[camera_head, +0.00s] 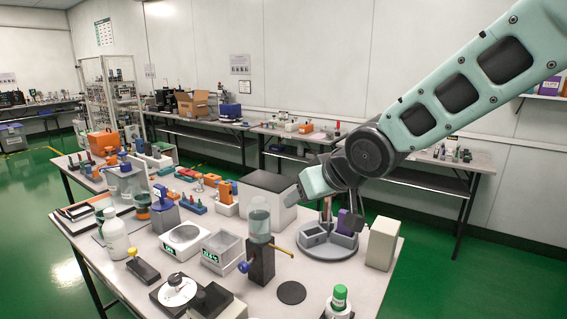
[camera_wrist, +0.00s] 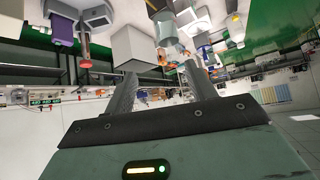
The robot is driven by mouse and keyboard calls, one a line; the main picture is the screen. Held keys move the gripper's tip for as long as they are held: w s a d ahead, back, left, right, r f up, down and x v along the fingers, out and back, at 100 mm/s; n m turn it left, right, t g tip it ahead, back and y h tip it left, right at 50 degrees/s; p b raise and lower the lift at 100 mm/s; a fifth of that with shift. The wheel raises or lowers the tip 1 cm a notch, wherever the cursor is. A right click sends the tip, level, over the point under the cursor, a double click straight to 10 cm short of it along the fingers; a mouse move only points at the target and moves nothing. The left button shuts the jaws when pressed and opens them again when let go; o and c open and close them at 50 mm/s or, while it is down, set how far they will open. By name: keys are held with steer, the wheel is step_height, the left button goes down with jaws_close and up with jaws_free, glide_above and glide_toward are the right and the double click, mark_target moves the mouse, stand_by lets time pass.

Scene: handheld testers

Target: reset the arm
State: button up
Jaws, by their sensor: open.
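My gripper (camera_wrist: 160,73) shows in the wrist view with its two fingers spread apart and nothing between them. In the head view my arm comes in from the upper right and bends down at a dark round joint over the right part of the workbench (camera_head: 215,285). The fingers are hard to make out there against the grey round holder (camera_head: 330,246), so I cannot tell how close they are to it. A purple item (camera_head: 348,222) stands in that holder. Several blue and orange handheld devices, one of them orange (camera_head: 225,192), stand farther left on the bench.
A pale upright box (camera_head: 382,243) stands right of the holder, and a dark-topped box (camera_head: 268,195) left of it. A clear-topped dark stand (camera_head: 260,262), a white bottle (camera_head: 115,238) and a green-capped vial (camera_head: 340,297) crowd the bench. Open green floor (camera_head: 470,285) lies to the right.

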steer(key=s+d+f+g+h, duration=0.1)
steer(key=s+d+f+g, duration=0.1)
steer(key=s, duration=0.8)
steer(key=s+d+f+n+g+h, duration=0.1)
steer(key=s+d+f+g+h, duration=0.1)
steer(key=s, duration=0.8)
steer(key=s+d+f+g+h, duration=0.1)
steer(key=s+d+f+g, duration=0.2)
steer(key=s, duration=0.7)
steer(key=shift+s+d+f+g+h, duration=0.15)
steer(key=shift+d+f+g+h, duration=0.3)
steer(key=shift+d, duration=0.8)
steer(key=shift+f, duration=0.1)
